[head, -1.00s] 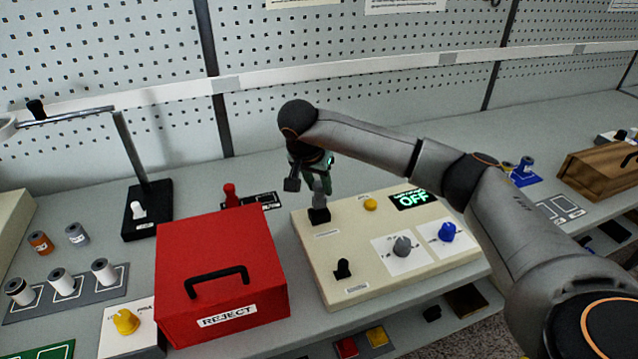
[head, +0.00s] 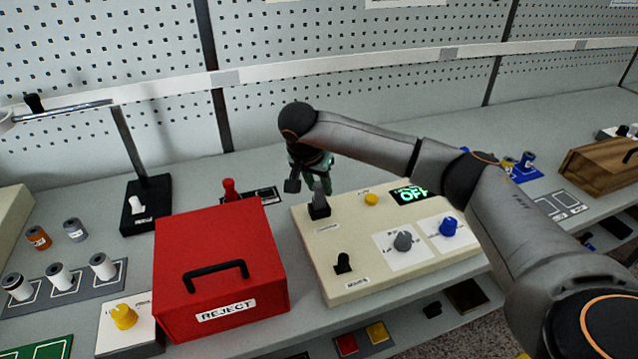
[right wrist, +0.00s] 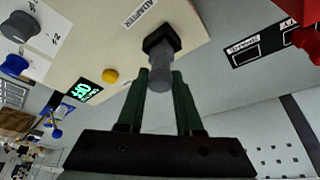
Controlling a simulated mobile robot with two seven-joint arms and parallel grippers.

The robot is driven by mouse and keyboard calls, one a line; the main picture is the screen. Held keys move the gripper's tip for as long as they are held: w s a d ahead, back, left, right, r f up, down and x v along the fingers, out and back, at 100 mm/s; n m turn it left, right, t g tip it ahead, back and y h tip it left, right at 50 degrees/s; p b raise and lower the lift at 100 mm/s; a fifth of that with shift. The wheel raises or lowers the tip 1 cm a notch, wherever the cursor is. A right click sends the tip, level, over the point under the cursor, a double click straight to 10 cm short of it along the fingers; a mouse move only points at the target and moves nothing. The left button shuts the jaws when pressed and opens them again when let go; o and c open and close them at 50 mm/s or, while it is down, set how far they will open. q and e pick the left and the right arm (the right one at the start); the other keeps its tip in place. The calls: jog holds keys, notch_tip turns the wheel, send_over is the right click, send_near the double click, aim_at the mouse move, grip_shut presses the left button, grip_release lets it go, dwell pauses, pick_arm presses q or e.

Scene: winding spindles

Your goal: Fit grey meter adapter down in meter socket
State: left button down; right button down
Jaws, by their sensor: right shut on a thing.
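The grey meter adapter (head: 319,191) is a small grey cylinder standing upright at the black meter socket (head: 319,211) on the cream panel. In the right wrist view the adapter (right wrist: 160,74) has its far end in the square black socket (right wrist: 162,42), beside an "ADAPTER" label. How deep it sits is hard to tell. My right gripper (head: 320,181) is above the socket, its green fingers shut on the adapter's near end; the fingers also show in the right wrist view (right wrist: 158,78). My left gripper is not in view.
The cream panel (head: 365,285) also bears a yellow button (head: 371,199), a lit green display (head: 408,195), grey (head: 403,241) and blue (head: 449,227) knobs and a black switch (head: 343,262). A red REJECT box (head: 215,235) stands close on the left.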

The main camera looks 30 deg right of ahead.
jog(key=shift+f+b, duration=0.45)
jog(key=shift+f, duration=0.45)
jog(key=shift+c, duration=2.4)
grip_release()
jog(key=b+v, duration=0.1)
jog(key=v, duration=1.1)
jog(key=shift+r, duration=0.3)
jog(key=shift+s+f, duration=0.1)
jog(key=shift+s, duration=0.1)
